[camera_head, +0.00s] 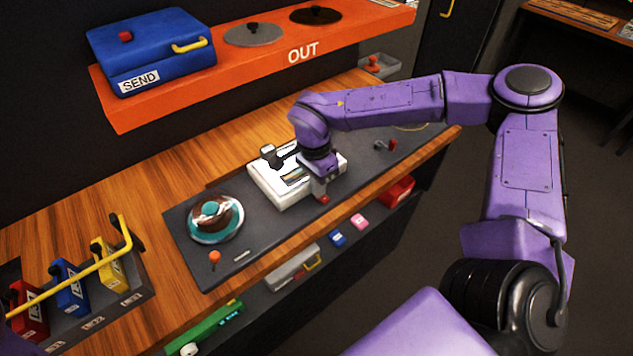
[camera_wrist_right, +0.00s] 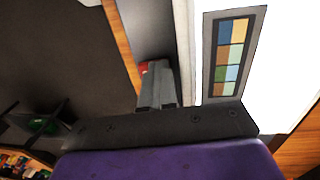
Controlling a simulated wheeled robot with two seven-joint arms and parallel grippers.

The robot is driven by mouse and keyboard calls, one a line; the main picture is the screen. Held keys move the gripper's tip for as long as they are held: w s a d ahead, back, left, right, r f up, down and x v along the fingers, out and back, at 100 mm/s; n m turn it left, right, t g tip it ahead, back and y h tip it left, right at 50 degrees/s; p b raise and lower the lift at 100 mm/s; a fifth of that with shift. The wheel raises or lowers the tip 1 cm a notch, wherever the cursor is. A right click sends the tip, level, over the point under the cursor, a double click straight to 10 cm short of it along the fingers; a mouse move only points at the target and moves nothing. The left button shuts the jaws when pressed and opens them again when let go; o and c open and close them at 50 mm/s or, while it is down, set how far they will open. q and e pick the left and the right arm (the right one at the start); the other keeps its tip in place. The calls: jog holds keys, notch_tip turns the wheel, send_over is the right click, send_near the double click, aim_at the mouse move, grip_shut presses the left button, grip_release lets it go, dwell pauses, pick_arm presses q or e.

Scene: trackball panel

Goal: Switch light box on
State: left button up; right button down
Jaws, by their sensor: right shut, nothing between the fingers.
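The light box (camera_head: 268,188) is a white box on the dark panel, partly hidden by my right arm. In the right wrist view its bright white top (camera_wrist_right: 270,70) carries a strip of coloured squares (camera_wrist_right: 231,57). I cannot tell whether it is lit. My right gripper (camera_head: 321,192) is shut and empty, pointing down at the box's near right side. A small red part (camera_head: 323,198) shows at its fingertips. In the right wrist view the shut fingers (camera_wrist_right: 158,85) lie beside the box, with red at their tips; contact is unclear. My left gripper is not in view.
A trackball (camera_head: 210,212) and an orange-topped lever (camera_head: 215,257) are on the panel to the left. The orange OUT shelf (camera_head: 240,72) bears a blue SEND box (camera_head: 150,52). Coloured items fill a lower shelf.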

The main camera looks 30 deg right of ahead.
jog(key=shift+s+f+g, duration=0.3)
jog(key=shift+s+f, duration=0.35)
jog(key=shift+f, duration=0.05)
jog(key=r+p, duration=0.2)
jog(key=r, duration=0.1)
jog(key=w+r+p, duration=0.1)
jog(key=r+p, duration=0.2)
jog(key=shift+p, duration=0.3)
jog(key=shift+w+r+b, duration=0.2)
jog(key=shift+w+b, duration=0.15)
jog(key=shift+b, duration=0.35)
notch_tip(320, 180, up, 9)
jog(key=w+b, duration=0.1)
jog(key=shift+b, duration=0.3)
jog(key=shift+w, duration=0.1)
